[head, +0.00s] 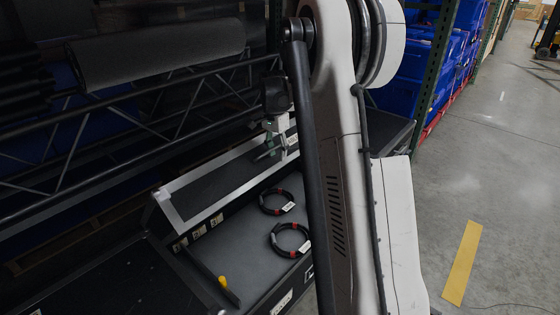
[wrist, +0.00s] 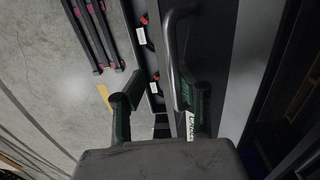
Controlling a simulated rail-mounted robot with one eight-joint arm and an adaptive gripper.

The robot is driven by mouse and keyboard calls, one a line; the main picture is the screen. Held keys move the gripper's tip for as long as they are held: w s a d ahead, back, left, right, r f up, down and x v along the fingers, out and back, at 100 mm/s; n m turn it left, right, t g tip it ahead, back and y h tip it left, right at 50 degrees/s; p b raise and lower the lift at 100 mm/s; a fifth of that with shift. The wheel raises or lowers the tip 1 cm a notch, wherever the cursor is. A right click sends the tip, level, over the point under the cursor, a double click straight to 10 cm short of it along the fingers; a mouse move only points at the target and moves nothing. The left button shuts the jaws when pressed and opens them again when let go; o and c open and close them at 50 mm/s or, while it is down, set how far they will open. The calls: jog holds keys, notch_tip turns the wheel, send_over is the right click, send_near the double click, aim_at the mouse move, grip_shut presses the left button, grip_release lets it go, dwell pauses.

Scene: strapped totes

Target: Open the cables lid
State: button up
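The lid (head: 225,185), a dark panel with a silver rim, stands raised and tilted at the back of an open case (head: 240,240) in the head view. Two black cable coils with red bands, one higher (head: 277,202) and one lower (head: 290,240), lie inside. My gripper (head: 270,148) is at the lid's upper right end. In the wrist view its green-and-black fingers (wrist: 160,100) are spread apart. A metal handle (wrist: 173,50) lies beside the right finger, and a white label (wrist: 191,125), partly covered, shows near it. I cannot tell whether a finger touches the lid.
A yellow piece (head: 223,281) sits at the case's front left. A black truss (head: 150,105) and a grey roll (head: 155,55) are behind the lid. Blue totes (head: 405,75) fill a rack at the back right.

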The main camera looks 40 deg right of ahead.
jog(key=shift+s+d+f, duration=0.15)
jog(key=shift+s+f, duration=0.45)
jog(key=shift+s, duration=0.25)
jog(key=shift+w+a+r+p, duration=0.1)
jog(key=shift+w+r+p, duration=0.5)
jog(key=shift+r, duration=0.4)
jog(key=shift+w+a+r+p, duration=0.15)
jog(key=shift+w+r+p, duration=0.25)
jog(key=shift+w+r, duration=0.45)
jog(key=shift+w+a+r+p, duration=0.1)
jog(key=shift+w+r+p, duration=0.4)
jog(key=shift+r, duration=0.65)
jog(key=w+a+r+p, duration=0.1)
jog(key=w+r+p, duration=0.3)
jog(key=r, duration=0.3)
jog(key=shift+w, duration=0.5)
